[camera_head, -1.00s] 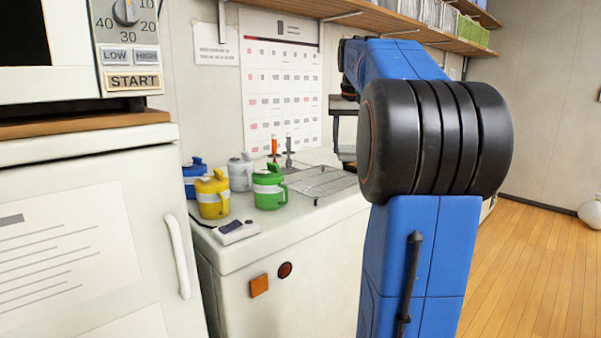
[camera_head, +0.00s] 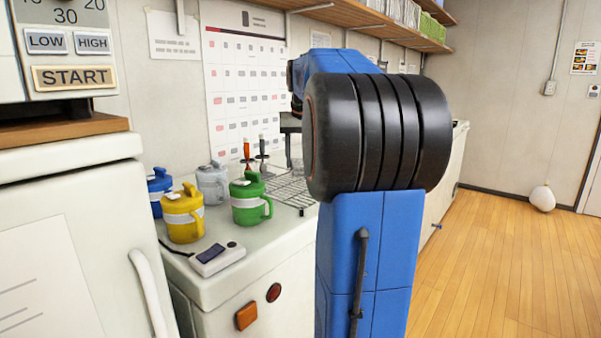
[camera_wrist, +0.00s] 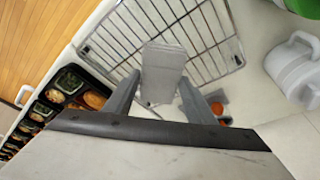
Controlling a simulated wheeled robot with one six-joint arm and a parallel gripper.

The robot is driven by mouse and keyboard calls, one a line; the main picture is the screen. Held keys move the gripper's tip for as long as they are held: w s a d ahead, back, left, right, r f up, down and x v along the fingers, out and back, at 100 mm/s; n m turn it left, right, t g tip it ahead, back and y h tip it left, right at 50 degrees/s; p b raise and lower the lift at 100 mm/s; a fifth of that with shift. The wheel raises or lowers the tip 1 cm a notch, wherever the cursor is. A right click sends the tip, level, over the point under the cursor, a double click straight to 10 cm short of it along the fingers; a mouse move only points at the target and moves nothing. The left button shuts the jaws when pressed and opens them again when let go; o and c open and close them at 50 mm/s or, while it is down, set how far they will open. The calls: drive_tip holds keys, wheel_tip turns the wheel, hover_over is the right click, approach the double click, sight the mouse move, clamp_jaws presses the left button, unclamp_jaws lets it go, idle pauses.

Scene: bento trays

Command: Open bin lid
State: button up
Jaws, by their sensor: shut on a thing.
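My gripper (camera_wrist: 160,80) shows in the wrist view, its two grey fingers shut on a grey flat-sided block (camera_wrist: 164,62). I cannot tell what this grey block is part of. The gripper is above the counter beside the wire rack; in the head view my blue arm hides it. No bin lid can be made out in either view. A white rounded object (camera_head: 542,199) is on the floor by the far wall; I cannot tell if it is a bin.
Blue (camera_head: 160,191), yellow (camera_head: 183,216), grey (camera_head: 213,183) and green mugs (camera_head: 250,203) stand on the counter, near a wire rack (camera_head: 291,190). Filled bento trays (camera_wrist: 70,80) show at left in the wrist view.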

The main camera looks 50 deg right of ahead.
sight(301, 163)
drive_tip(key=shift+f, duration=2.05)
drive_tip(key=o, duration=1.1)
drive_tip(key=shift+f, duration=0.15)
